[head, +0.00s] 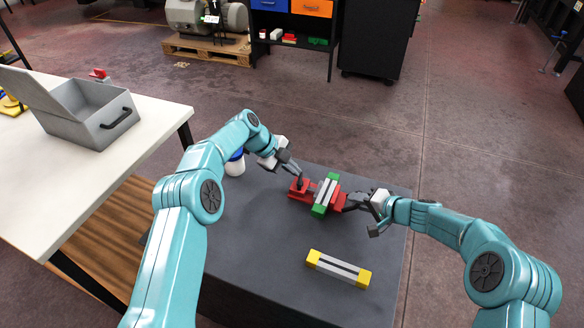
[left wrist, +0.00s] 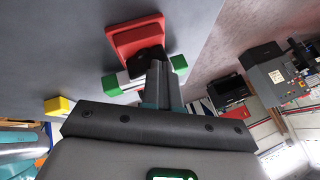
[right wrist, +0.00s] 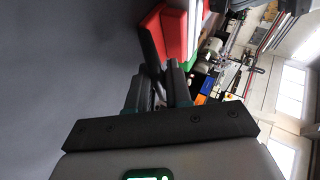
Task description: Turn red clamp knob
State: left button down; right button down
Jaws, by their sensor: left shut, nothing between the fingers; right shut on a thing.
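The red clamp (head: 299,195) lies on the dark grey table, with a green-and-white block (head: 326,194) across its middle. In the left wrist view the clamp's red end (left wrist: 133,38) shows with a dark part, perhaps the knob, partly hidden by the fingers. My left gripper (head: 298,177) is shut and empty, its tips at the clamp's left end. My right gripper (head: 350,203) is shut on the clamp's right end. In the right wrist view its fingers (right wrist: 163,82) reach the red body (right wrist: 172,36); the exact contact is hidden.
A yellow-and-white block (head: 338,268) lies on the dark table (head: 262,262) nearer me. A white container with a blue band (head: 235,164) stands behind my left arm. A white table (head: 60,190) with an open grey box (head: 93,130) is at left.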

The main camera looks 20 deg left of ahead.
pick_arm(q)
jog(key=v, duration=1)
jog(key=shift+a+r, duration=0.25)
jog(key=shift+a, duration=0.1)
jog(key=c, duration=1.4)
grip_release()
jog(key=shift+a+r, duration=0.15)
jog(key=shift+r, duration=0.1)
jog(key=shift+o, duration=1.2)
jog(key=shift+a+r+n, duration=0.1)
jog(key=shift+n, duration=0.3)
jog(key=n+t+y, duration=0.1)
jog(key=n+y, duration=0.7)
jog(key=n, duration=1.6)
send_near(300, 179)
jog(key=x, duration=0.9)
jog(key=shift+w, duration=0.15)
jog(key=shift+r, duration=0.1)
